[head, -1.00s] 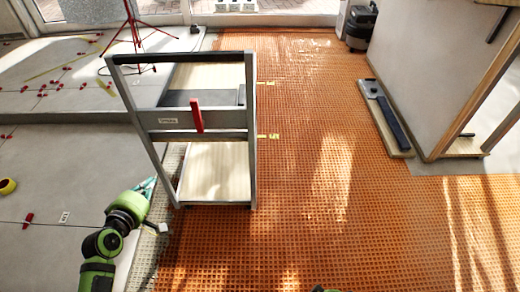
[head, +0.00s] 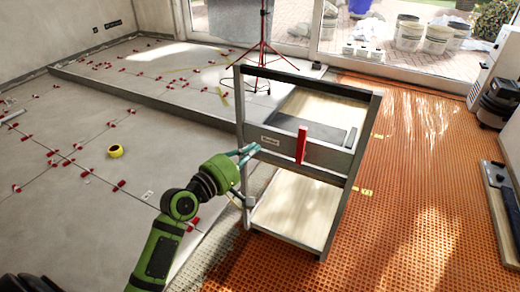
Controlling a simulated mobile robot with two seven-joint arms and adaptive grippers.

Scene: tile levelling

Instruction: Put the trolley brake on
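The trolley (head: 333,210) stands right of centre, a grey frame with a dark top bar and wooden shelves. A red lever (head: 301,145) sticks up at its front crossbar, beside a small label plate (head: 270,140). I take this lever to be the brake. My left gripper (head: 256,150), with teal fingers, is at the trolley's left front post, left of the lever and apart from it. It holds nothing that I can see. Whether its fingers are parted or touch the post is unclear. My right gripper is not in view.
Orange matting (head: 410,220) covers the floor to the right. A raised grey slab with red tile clips lies left and behind. A yellow tape roll (head: 115,151) is on the left floor. A red tripod (head: 263,45) stands behind the trolley. Buckets (head: 437,38) are outside the glass.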

